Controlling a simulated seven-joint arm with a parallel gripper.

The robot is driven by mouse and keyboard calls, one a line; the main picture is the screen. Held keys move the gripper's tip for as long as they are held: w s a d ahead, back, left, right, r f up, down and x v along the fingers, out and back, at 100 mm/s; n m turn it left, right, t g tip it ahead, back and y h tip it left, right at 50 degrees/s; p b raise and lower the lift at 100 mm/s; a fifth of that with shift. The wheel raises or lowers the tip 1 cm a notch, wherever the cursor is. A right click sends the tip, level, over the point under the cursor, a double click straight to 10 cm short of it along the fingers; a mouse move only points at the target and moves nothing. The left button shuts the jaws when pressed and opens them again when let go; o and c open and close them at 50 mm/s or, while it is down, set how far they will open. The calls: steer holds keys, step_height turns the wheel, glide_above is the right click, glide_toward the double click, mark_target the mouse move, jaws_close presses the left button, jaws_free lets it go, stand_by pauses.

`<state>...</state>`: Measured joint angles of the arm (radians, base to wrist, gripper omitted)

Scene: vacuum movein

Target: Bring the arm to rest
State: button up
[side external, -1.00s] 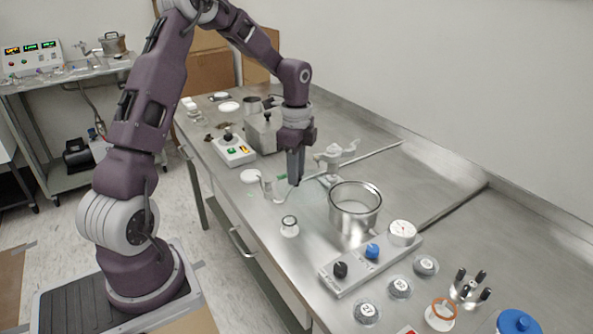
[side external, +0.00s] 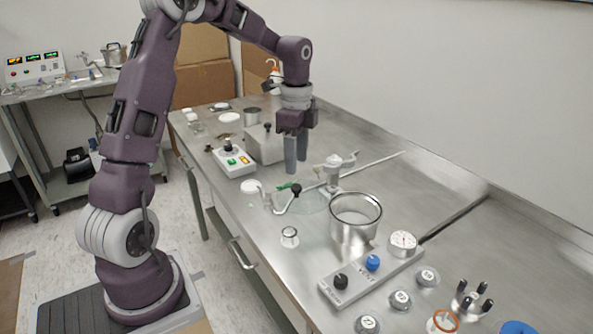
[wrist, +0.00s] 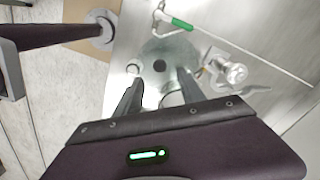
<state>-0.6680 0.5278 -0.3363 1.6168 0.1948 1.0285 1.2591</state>
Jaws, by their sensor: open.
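My gripper (side external: 296,155) hangs above the steel bench with its two fingers pointing down. The fingers are apart and nothing is between them. In the wrist view the gripper (wrist: 158,95) also shows its two dark fingers spread. Below it is a clear, plate-like part with a black knob (side external: 296,190); the knob also shows in the wrist view (wrist: 159,66). A green-handled valve (side external: 284,187) lies beside it, also visible in the wrist view (wrist: 181,24). The gripper is clear of these parts.
A white pump-like fitting (side external: 333,170) and an open steel pot (side external: 355,215) stand right of the gripper. A switch box (side external: 233,160) is to its left. A gauge panel (side external: 350,280) and several labelled jars lie in front.

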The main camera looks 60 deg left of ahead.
steer(key=shift+r, duration=0.1)
steer(key=s+d+r+n+t+y, duration=0.1)
steer(key=s+d+r+n, duration=0.2)
steer(key=s+d+r, duration=0.4)
steer(key=s+d+r+n+t, duration=0.1)
steer(key=s+d+n, duration=0.3)
steer(key=s, duration=0.4)
steer(key=s+d+r+n+t+h, duration=0.1)
steer(key=s+d+n+t, duration=0.2)
steer(key=s+d, duration=0.4)
steer(key=shift+s+r+n+t, duration=0.3)
steer(key=shift+s+r+n, duration=0.1)
steer(key=shift+s+n, duration=0.35)
